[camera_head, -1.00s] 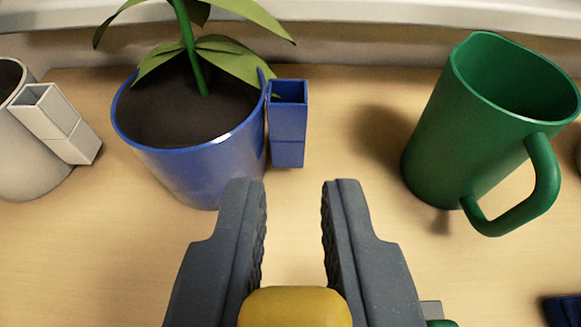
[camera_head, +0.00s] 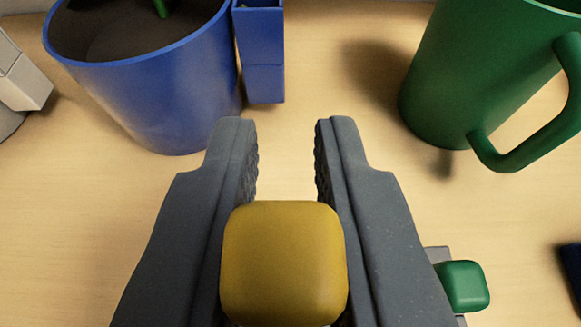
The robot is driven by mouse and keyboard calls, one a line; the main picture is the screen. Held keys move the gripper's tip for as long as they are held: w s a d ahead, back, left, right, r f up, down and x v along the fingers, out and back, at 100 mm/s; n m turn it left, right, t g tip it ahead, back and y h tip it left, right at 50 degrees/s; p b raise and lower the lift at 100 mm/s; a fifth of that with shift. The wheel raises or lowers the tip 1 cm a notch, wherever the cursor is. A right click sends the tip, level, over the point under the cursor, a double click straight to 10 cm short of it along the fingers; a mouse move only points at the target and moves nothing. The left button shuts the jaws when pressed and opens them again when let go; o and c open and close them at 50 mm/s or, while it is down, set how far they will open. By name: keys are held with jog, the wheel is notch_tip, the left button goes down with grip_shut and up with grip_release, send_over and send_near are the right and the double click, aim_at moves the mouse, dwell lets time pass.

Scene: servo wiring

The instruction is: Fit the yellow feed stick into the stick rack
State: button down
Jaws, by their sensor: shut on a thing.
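The yellow feed stick (camera_head: 284,262) shows as a rounded yellow block between the fingers of my gripper (camera_head: 287,135). My gripper is shut on it, and the fingertips stand apart in front of it. The stick's lower part is hidden. A grey block (camera_head: 438,255) peeks out at the right of my right finger, with a rounded green block (camera_head: 463,287) by it. The grey block may be part of the stick rack, but most of it is hidden and I cannot tell.
A blue pot (camera_head: 160,90) with a plant and a square blue holder (camera_head: 265,83) stand ahead on the left. A green mug (camera_head: 450,80) stands ahead right. A pale holder (camera_head: 25,85) is at far left. Bare wooden table (camera_head: 330,80) lies between pot and mug.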

jog(key=shift+f+b, duration=0.35)
jog(key=shift+f, duration=0.6)
jog(key=shift+p, duration=0.85)
dwell(1.0)
jog(key=shift+f+b, duration=0.8)
jog(key=shift+f, duration=1.2)
jog(key=c, duration=1.3)
grip_release()
jog(key=p+v, duration=0.1)
jog(key=v, duration=1.2)
jog(key=shift+s, duration=0.35)
jog(key=shift+r, duration=0.15)
